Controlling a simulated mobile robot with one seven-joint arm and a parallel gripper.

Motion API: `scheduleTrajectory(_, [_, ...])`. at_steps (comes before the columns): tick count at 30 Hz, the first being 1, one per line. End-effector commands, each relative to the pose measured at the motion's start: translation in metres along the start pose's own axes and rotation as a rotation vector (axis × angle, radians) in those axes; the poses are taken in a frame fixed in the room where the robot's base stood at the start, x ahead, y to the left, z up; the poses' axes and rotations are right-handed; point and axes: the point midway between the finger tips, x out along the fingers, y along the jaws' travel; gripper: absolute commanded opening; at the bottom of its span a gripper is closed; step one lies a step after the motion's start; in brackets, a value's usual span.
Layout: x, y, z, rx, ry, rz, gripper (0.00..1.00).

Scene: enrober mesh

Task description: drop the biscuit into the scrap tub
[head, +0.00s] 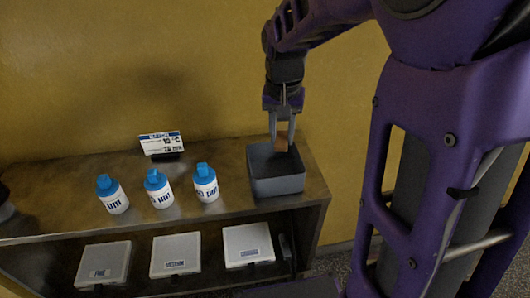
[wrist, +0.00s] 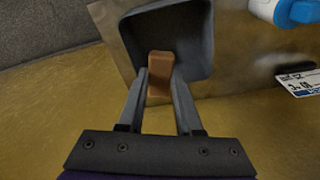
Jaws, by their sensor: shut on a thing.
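The biscuit (head: 281,144) is a small brown block held between the fingers of my gripper (head: 282,140). The wrist view also shows the biscuit (wrist: 160,76) between the two grey fingertips of my gripper (wrist: 160,82). The scrap tub (head: 277,186) is a grey, square, open-topped tub at the right end of the shelf top. My gripper points down with the biscuit over the tub's opening, near its rear part in the head view. The tub (wrist: 206,40) lies behind the biscuit in the wrist view. Its floor looks dark, and I cannot tell whether anything lies in it.
Several blue-capped white bottles (head: 158,188) stand left of the tub on the shelf top (head: 232,199). A printed card (head: 161,143) stands behind them. Pale boxes (head: 176,254) sit on the lower shelf. A yellow wall (head: 130,70) rises close behind.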

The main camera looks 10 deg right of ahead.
Motion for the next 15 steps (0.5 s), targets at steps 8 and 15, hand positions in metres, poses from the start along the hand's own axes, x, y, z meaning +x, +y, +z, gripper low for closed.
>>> scheduleTrajectory(8, [0.034,0.000,0.006,0.000,-0.002,0.001,0.03])
scheduleTrajectory(15, [0.035,0.000,0.006,0.000,-0.001,0.000,0.03])
